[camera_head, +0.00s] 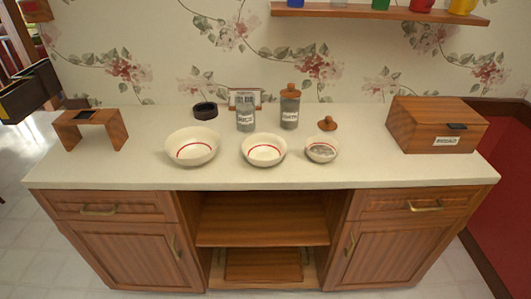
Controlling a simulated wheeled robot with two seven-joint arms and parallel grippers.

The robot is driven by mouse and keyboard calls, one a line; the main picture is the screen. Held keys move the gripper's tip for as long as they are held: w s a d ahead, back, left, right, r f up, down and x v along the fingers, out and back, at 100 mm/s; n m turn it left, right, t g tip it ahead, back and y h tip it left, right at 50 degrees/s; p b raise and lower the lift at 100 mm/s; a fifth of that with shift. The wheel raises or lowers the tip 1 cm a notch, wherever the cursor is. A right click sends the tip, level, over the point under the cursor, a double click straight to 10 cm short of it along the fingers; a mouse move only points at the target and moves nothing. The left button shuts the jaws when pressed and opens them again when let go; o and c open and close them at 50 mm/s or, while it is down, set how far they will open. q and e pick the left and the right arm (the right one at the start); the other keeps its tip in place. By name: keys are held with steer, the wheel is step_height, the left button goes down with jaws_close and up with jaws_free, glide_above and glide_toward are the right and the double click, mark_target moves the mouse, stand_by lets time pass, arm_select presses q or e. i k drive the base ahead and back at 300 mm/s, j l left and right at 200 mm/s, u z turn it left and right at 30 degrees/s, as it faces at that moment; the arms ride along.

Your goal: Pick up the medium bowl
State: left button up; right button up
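The medium bowl (263,150) is the middle one, upright. The large bowl (192,147) stands to its left and the small bowl (321,150) to its right, both apart from it. The small bowl looks greyish inside. Neither of my grippers is visible in the head view.
Behind the bowls stand a grey jar (245,117), a wooden-lidded jar (290,105), a dark round dish (205,111) and a wooden lid (327,124). A wooden stand (91,128) is at left, a wooden box (435,125) at right. The counter's front strip (265,178) is clear.

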mark_target(262, 149)
steer(key=i+l+u, duration=0.2)
steer(key=l, duration=0.35)
steer(key=i+l+u, duration=0.2)
steer(key=l, duration=0.35)
steer(key=l+u, duration=0.2)
steer(key=l, duration=0.35)
